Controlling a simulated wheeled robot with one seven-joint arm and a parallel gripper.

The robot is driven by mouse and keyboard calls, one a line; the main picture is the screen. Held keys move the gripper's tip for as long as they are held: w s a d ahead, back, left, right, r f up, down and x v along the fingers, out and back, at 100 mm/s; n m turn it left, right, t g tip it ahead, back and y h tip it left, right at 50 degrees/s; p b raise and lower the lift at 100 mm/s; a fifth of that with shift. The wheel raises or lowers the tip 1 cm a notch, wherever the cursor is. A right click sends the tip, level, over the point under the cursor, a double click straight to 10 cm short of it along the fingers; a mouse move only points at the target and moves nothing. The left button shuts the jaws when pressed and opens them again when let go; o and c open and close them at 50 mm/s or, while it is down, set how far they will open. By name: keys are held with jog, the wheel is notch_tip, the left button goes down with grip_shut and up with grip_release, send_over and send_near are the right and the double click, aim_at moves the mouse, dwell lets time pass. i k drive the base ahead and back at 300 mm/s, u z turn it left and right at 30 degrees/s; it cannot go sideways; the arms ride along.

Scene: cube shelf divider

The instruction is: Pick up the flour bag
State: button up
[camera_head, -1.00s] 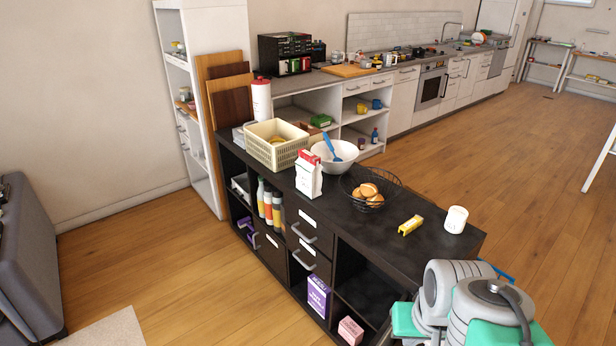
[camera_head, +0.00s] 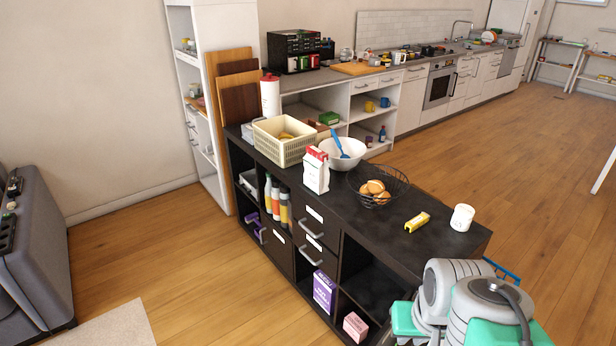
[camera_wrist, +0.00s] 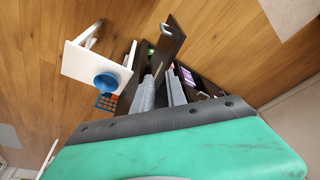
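The flour bag (camera_head: 316,174) is a white paper bag with a red top. It stands upright on the dark island top, between the cream basket and the wire fruit basket, in the head view. My arm shows at the lower right of the head view, well apart from the bag; my gripper is not visible there. In the wrist view my gripper (camera_wrist: 161,92) shows two grey fingers with a gap between them and nothing held. I cannot make out the flour bag in the wrist view.
On the dark island (camera_head: 400,238) stand a cream basket (camera_head: 283,152), a white bowl (camera_head: 343,158) with a blue utensil, a wire fruit basket (camera_head: 378,187), a yellow packet (camera_head: 417,222) and a white canister (camera_head: 462,217). A grey sofa (camera_head: 45,240) is at left. Wood floor lies open left of the island.

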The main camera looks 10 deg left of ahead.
aim_at(317, 175)
jog(key=z, duration=0.35)
jog(key=k, duration=0.25)
jog(key=u, duration=1.4)
jog(key=i, duration=1.85)
jog(key=z, duration=0.65)
jog(key=i, duration=0.7)
